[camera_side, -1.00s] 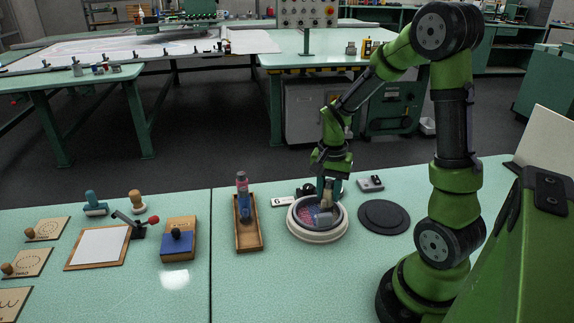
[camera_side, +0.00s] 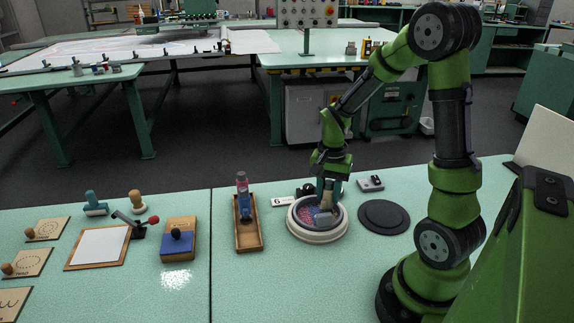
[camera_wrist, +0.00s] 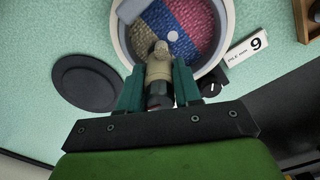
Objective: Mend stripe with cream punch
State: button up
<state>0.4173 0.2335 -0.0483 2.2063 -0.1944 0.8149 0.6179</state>
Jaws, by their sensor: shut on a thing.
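My gripper (camera_side: 328,186) is shut on the cream punch (camera_wrist: 158,66), which shows between its teal fingers in the wrist view. The punch (camera_side: 327,200) points down over the round white-rimmed hoop (camera_side: 318,236). The hoop's rim (camera_wrist: 122,36) also shows in the wrist view. Inside it is striped pile (camera_wrist: 196,22) in blue, pink-red and a greyish band, with a small pale spot on the blue stripe. The punch's tip lies over or at the greyish band; I cannot tell whether it touches. Part of the pile is hidden behind the punch and fingers.
A wooden tray (camera_side: 250,244) left of the hoop holds pink and blue punches (camera_side: 243,195). A dark disc (camera_side: 383,216) lies right of the hoop. A small grey box (camera_side: 370,183) stands behind.

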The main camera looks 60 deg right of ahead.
dwell(0.3)
jog(key=shift+r, duration=3.5)
